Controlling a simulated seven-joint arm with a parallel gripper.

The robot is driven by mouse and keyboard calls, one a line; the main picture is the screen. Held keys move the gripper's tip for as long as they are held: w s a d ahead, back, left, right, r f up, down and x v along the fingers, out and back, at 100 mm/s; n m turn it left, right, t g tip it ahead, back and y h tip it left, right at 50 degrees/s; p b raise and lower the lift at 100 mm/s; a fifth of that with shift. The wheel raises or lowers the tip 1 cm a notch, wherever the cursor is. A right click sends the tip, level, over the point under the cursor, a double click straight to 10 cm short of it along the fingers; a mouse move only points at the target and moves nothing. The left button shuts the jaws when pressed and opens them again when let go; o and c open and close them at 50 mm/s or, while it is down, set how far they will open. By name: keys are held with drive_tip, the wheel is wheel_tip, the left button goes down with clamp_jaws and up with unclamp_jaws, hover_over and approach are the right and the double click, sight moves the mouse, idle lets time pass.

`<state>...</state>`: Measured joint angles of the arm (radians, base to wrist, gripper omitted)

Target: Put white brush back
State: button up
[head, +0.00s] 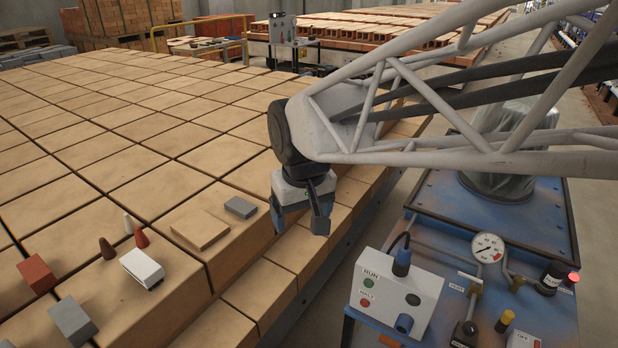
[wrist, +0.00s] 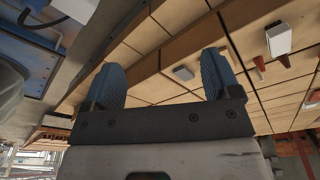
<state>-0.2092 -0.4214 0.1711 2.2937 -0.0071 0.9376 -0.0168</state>
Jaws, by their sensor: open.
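The white brush (head: 142,266), a white block with a dark underside at its near end, lies on the brick tops at the lower left of the head view. In the wrist view, a white block (wrist: 278,38) at the upper right looks like the same brush. My gripper (head: 302,212) is open and empty, pointing down near the right edge of the bricks. It is well to the right of the brush and apart from it. Its two blue fingers also show spread in the wrist view (wrist: 160,62), with nothing between them.
A grey block (head: 240,207) and a flat tan slab (head: 200,230) lie between gripper and brush. Red (head: 141,238), brown (head: 107,248) and white (head: 129,224) cones stand close behind the brush. A red block (head: 36,275) lies left. A control box (head: 397,292) stands right.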

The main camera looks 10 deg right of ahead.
drive_tip(key=s+d+f+m, duration=0.1)
drive_tip(key=s+d+m, duration=0.1)
drive_tip(key=s+d, duration=0.7)
drive_tip(key=shift+s+d+f+m+t, duration=0.15)
drive_tip(key=shift+s+f+m+t, duration=0.25)
drive_tip(key=shift+s, duration=1.45)
